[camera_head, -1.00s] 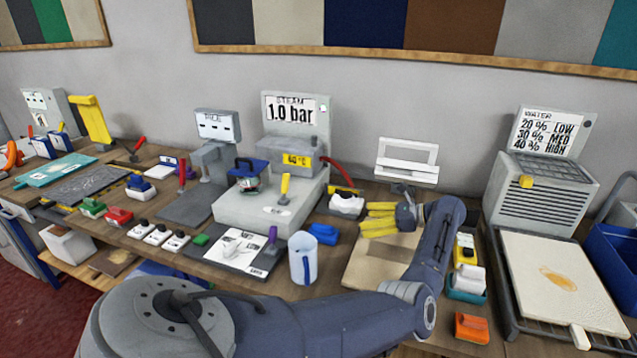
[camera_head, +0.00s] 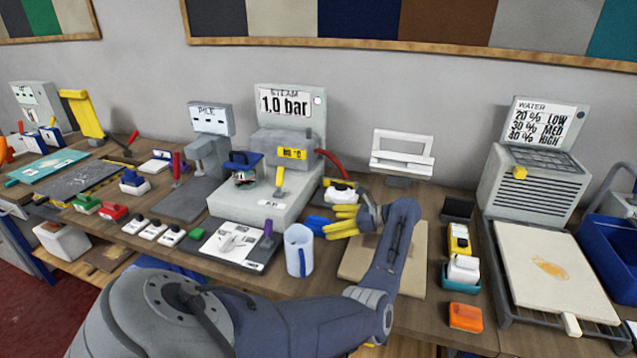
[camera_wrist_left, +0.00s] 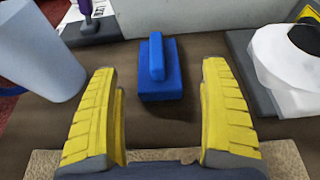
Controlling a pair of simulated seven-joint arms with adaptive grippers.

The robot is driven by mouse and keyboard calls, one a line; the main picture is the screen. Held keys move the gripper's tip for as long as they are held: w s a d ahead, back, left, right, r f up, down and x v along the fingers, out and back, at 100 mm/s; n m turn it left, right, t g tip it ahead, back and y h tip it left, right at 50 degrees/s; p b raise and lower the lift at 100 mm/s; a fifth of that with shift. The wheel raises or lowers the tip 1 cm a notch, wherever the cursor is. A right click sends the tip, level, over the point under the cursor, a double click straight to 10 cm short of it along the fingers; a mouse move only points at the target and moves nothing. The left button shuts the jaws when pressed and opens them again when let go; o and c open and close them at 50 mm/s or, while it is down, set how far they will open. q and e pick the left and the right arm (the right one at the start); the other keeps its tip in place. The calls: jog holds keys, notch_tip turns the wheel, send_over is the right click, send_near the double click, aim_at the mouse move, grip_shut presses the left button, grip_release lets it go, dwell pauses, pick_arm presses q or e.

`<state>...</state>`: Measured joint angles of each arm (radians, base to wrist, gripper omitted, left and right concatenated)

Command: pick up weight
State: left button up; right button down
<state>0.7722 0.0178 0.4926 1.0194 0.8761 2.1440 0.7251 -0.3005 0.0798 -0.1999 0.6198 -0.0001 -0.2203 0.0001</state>
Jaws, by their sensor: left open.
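A blue block with a raised bar handle (camera_head: 317,224), which looks like the weight, lies on the wooden bench right of a light-blue mug (camera_head: 299,250). My left gripper (camera_head: 333,220) has yellow ribbed fingers that point left at this block and partly hide it in the head view. In the left wrist view the blue block (camera_wrist_left: 158,68) is ahead, centred between the spread fingers (camera_wrist_left: 160,80) and beyond or near their tips. The fingers are open with nothing between them and appear not to touch it. My right gripper is not in view.
The mug stands close on the left in the left wrist view (camera_wrist_left: 42,48). A white rounded object on a dark base (camera_wrist_left: 285,65) is on the right. A tan board (camera_head: 405,262) lies under my left forearm. The grey steam unit (camera_head: 262,205) stands behind.

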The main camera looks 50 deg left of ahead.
aim_at(318, 222)
pick_arm(q)
jog(key=shift+x, duration=2.65)
jog(key=shift+s+r, duration=0.1)
jog(key=shift+r, duration=0.05)
jog(key=c, duration=1.5)
jog(key=shift+a+r, duration=0.1)
jog(key=shift+r, duration=0.05)
jog(key=shift+c, duration=0.9)
